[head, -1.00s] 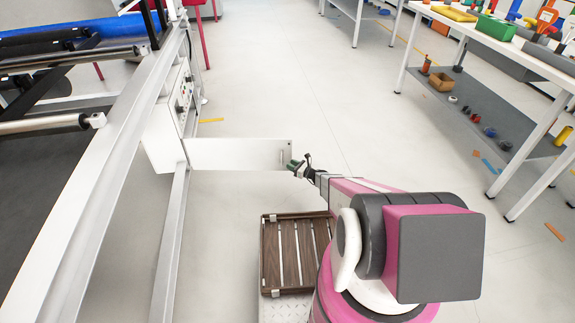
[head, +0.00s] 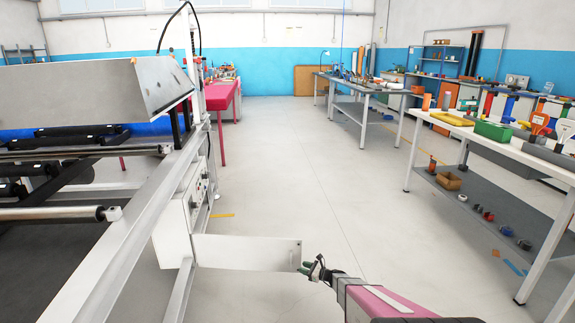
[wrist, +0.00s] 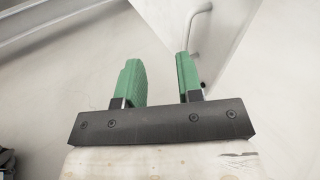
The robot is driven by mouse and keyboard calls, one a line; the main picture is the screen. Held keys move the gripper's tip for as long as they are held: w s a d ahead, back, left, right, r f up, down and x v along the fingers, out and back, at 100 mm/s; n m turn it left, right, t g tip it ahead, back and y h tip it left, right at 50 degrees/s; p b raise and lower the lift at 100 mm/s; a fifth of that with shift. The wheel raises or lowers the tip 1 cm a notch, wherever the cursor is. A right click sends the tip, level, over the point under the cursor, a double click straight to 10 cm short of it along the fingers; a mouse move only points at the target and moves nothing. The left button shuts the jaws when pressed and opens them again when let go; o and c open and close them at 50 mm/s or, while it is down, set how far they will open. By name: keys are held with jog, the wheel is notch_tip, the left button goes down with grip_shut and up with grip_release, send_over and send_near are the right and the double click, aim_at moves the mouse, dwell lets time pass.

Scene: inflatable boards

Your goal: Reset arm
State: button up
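My gripper (head: 308,267) is in the lower middle of the head view, at the end of my pink arm. In the wrist view my gripper (wrist: 160,82) shows two green fingers standing apart with nothing between them. Just beyond the fingertips is a white door panel (head: 245,251), swung out from a white cabinet (head: 178,222) on the machine frame. The door's handle (wrist: 194,28) shows in the wrist view near the right finger. Whether finger and handle touch, I cannot tell.
A large machine with rollers (head: 55,213) fills the left side. A white workbench (head: 497,143) with bins and tools stands at the right. A grey table (head: 362,83) and a red table (head: 222,97) stand farther back. The floor (head: 310,180) between is clear.

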jog(key=s+a+r+n+g+h, duration=0.2)
jog(key=s+r+n+g+h, duration=0.45)
jog(key=s+r+n, duration=0.85)
jog(key=s+d+r+n+g+h, duration=0.1)
jog(key=s+d+r+n+h, duration=0.2)
jog(key=s+r, duration=0.4)
jog(key=s+d+r+n+g+h, duration=0.1)
jog(key=s+d+r+n+h, duration=0.3)
jog(key=s+d+r, duration=0.3)
notch_tip(320, 180, up, 2)
jog(key=shift+s+d+r+h, duration=0.1)
jog(key=shift+s+d+h, duration=0.2)
jog(key=shift+s+h, duration=0.25)
jog(key=shift+w+d, duration=0.1)
